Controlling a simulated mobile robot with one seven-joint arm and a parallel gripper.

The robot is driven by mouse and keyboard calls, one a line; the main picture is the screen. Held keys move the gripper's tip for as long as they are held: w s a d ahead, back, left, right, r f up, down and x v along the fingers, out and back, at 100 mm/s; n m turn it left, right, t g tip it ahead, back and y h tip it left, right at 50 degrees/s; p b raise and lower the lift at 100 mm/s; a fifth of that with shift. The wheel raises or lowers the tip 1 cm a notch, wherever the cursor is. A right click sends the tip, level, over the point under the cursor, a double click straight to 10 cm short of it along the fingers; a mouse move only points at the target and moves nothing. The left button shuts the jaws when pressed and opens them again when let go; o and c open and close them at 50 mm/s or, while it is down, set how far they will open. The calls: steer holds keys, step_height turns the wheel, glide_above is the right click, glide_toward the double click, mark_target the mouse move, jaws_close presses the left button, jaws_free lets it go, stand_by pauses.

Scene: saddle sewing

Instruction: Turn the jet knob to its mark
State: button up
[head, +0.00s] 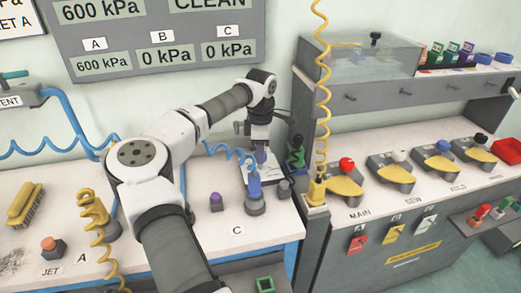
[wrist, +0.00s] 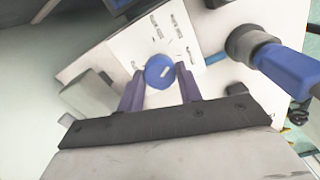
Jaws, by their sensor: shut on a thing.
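A round blue knob (wrist: 158,73) with a short white pointer line sits on a white dial plate (wrist: 130,45) in the wrist view. Small marks and lettering surround it, too small to read. My gripper (wrist: 160,75) has its two purple fingers on either side of the knob, shut on it. In the head view my gripper (head: 262,156) points down at the white plate (head: 247,176) near the back of the bench, and the knob is hidden. An orange-topped button (head: 48,243) stands by the JET label at the front left.
A blue-bodied fitting (wrist: 285,65) on a blue coiled hose stands close right of the knob; it is also in the head view (head: 254,195). A purple-topped knob (head: 216,202) stands left of it. A grey cabinet with yellow coil (head: 318,190) stands to the right.

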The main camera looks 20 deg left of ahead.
steer(key=shift+r, duration=0.1)
steer(key=o, duration=1)
step_height(320, 180, up, 14)
steer(key=b, duration=0.2)
steer(key=shift+f, duration=0.2)
